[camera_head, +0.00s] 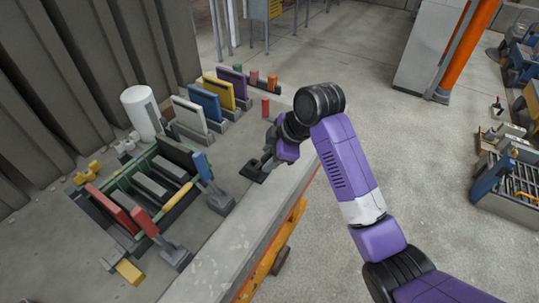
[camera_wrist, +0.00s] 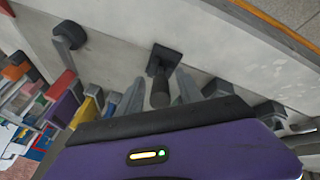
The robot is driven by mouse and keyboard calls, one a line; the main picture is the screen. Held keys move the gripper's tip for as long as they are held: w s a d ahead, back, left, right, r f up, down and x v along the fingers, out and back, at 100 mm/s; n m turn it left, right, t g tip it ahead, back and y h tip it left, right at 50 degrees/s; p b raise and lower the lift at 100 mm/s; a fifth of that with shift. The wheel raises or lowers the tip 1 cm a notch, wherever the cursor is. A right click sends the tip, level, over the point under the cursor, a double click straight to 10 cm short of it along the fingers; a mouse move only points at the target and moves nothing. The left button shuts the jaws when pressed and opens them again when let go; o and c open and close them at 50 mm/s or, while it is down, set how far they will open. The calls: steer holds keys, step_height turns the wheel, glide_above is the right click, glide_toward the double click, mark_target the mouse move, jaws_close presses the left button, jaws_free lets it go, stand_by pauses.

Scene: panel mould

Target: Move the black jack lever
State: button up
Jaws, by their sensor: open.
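The black jack lever (camera_wrist: 160,92) shows in the wrist view as a short dark stem with a thick round end, rising from a square black base plate (camera_wrist: 167,58). In the head view its black base (camera_head: 254,173) lies on the grey bench top, and the stem is mostly hidden by my gripper. My gripper (camera_head: 267,161) is open over the lever. In the wrist view its two grey fingers (camera_wrist: 160,80) stand on either side of the stem. I cannot tell whether either finger touches it.
A green-framed mould (camera_head: 165,190) with dark slabs and red and blue levers stands left of my gripper. Coloured upright panels (camera_head: 205,101), a white cylinder (camera_head: 142,112) and a red peg (camera_head: 265,107) stand farther back. The bench's front edge (camera_head: 262,223) is clear.

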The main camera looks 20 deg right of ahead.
jaws_close()
stand_by(1.4)
